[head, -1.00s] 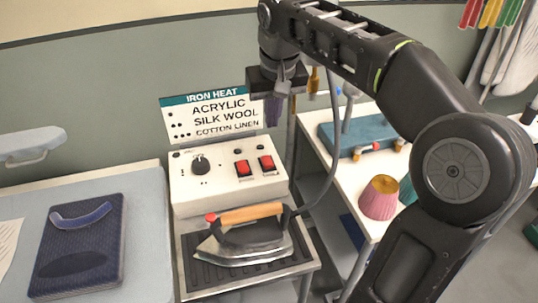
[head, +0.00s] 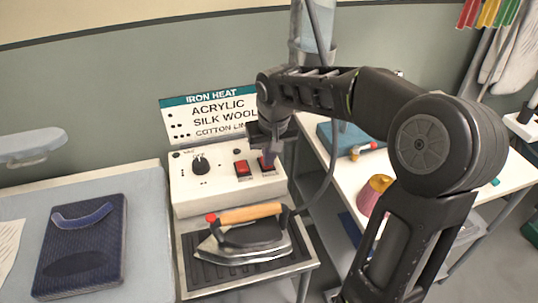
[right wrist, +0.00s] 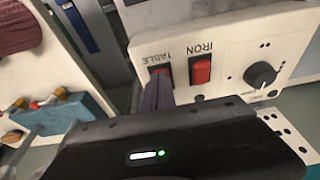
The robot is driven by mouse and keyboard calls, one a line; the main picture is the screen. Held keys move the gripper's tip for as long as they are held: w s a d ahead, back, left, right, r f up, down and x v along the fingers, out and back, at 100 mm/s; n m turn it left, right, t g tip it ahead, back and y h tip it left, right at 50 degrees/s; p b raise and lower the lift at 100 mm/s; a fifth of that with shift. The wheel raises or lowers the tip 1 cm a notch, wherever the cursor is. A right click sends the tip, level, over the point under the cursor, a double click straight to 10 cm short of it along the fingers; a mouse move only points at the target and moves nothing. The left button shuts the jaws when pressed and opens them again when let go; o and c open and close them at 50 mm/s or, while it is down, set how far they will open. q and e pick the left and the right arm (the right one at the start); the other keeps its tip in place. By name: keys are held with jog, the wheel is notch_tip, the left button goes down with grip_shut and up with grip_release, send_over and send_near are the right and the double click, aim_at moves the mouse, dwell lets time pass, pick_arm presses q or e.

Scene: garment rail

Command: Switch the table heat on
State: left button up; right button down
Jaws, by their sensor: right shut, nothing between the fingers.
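The white control box (head: 225,195) carries two red rocker switches and a dark knob (head: 201,165). The switch labelled TABLE (right wrist: 167,70) is the right one in the head view and is partly covered by my right gripper. The switch labelled IRON (head: 242,168) also shows in the right wrist view (right wrist: 201,71). My right gripper (head: 269,160) is shut and empty, with its fingertips (right wrist: 158,84) at the TABLE switch. I cannot tell whether they touch it or which way the rocker is tipped. My left gripper is out of view.
An iron (head: 248,238) with a wooden handle rests on a dark ribbed pad in front of the box; its cord rises on the right. A heat sign (head: 205,115) stands behind. A padded table (head: 145,230) is left, a white side table (head: 325,160) right.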

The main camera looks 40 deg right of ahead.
jog(key=shift+f, duration=0.1)
jog(key=shift+f+b, duration=0.35)
jog(key=shift+b, duration=0.15)
jog(key=shift+s+r, duration=0.1)
jog(key=shift+r, duration=0.15)
jog(key=shift+w+r+p, duration=0.1)
jog(key=shift+w+p, duration=0.15)
jog(key=shift+p, duration=0.1)
jog(key=shift+w+d+r, duration=0.15)
jog(key=shift+w+d, duration=0.05)
jog(key=shift+w, duration=0.2)
